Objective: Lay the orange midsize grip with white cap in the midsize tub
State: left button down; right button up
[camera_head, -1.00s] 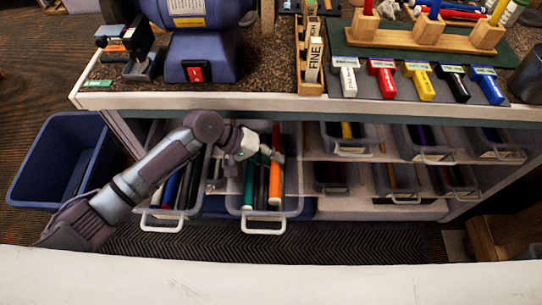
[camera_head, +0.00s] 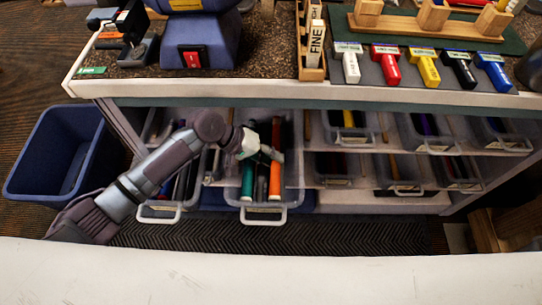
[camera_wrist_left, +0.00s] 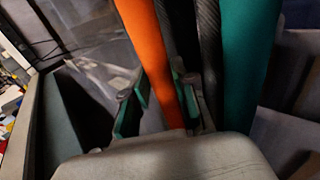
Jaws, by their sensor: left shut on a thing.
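The orange grip (camera_head: 275,180) lies lengthwise inside the pulled-out clear tub (camera_head: 294,196), beside a teal grip (camera_head: 247,180) and dark grips. My left gripper (camera_head: 268,152) reaches down into this tub and is shut on the orange grip. In the left wrist view, the orange grip (camera_wrist_left: 150,45) passes between the two fingers (camera_wrist_left: 160,100), with a dark grip and the teal grip (camera_wrist_left: 245,60) to the right. My right gripper is not in view.
Another pulled-out tub (camera_head: 159,217) with grips stands to the left. Several more tubs (camera_head: 400,188) sit on the shelves at right. The bench top (camera_head: 220,90) overhangs the tubs. A blue bin (camera_head: 60,150) stands at far left.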

pick_arm(q)
jog(key=shift+f, duration=0.2)
jog(key=c, duration=0.8)
grip_release()
jog(key=shift+c, duration=0.2)
jog(key=shift+a, duration=0.1)
jog(key=v, duration=1.2)
